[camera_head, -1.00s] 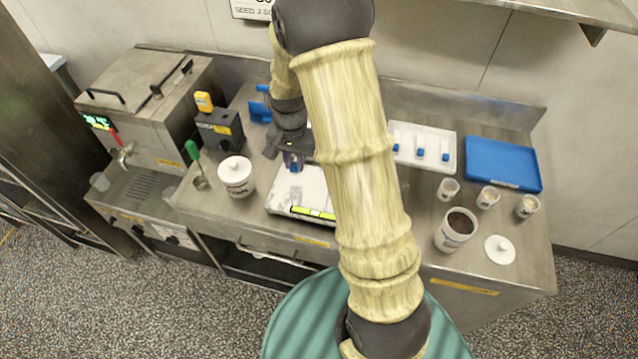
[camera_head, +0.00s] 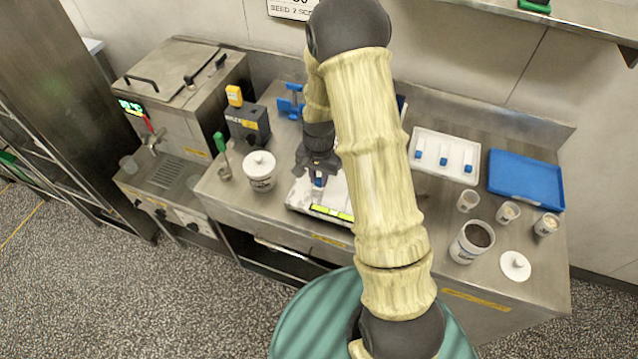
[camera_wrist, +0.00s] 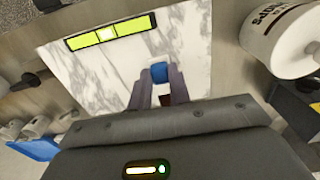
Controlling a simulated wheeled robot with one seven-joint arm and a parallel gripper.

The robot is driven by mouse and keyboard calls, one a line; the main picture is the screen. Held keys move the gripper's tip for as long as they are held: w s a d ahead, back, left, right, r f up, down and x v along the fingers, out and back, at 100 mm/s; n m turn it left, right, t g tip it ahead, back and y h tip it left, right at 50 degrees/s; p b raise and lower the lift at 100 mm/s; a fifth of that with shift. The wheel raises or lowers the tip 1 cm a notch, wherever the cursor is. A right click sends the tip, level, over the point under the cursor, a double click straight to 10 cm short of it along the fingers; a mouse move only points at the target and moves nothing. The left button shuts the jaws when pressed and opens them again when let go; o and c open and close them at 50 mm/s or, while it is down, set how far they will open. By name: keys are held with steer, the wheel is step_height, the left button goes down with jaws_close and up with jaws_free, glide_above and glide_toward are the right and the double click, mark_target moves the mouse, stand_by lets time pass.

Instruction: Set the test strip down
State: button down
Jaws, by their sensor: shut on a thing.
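My gripper (camera_wrist: 160,88) is shut on the test strip, whose blue end (camera_wrist: 158,72) shows between the fingertips in the wrist view. The blue end also shows below my gripper (camera_head: 318,172) in the head view. A dark and white patch lies between the fingers below the blue end. My gripper is over a white marbled slab (camera_wrist: 190,40) with a green-yellow label strip (camera_wrist: 110,33) along its edge. The slab also shows in the head view (camera_head: 302,196), partly behind my arm. I cannot tell whether the strip touches the slab.
A white lidded pot (camera_head: 260,172) stands left of the slab. A white tray (camera_head: 432,137) with several blue-ended strips and a blue tray (camera_head: 526,180) lie to the right. Small cups, an open dark-filled pot (camera_head: 471,242) and a loose lid (camera_head: 515,266) sit near the right front.

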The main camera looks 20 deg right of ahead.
steer(key=shift+f+p, duration=0.4)
steer(key=shift+f, duration=1.4)
steer(key=shift+f, duration=0.15)
steer(key=c, duration=1.3)
jaws_free()
step_height(320, 180, up, 12)
steer(key=b, duration=0.3)
steer(key=shift+d+f, duration=0.1)
steer(key=shift+r, duration=0.25)
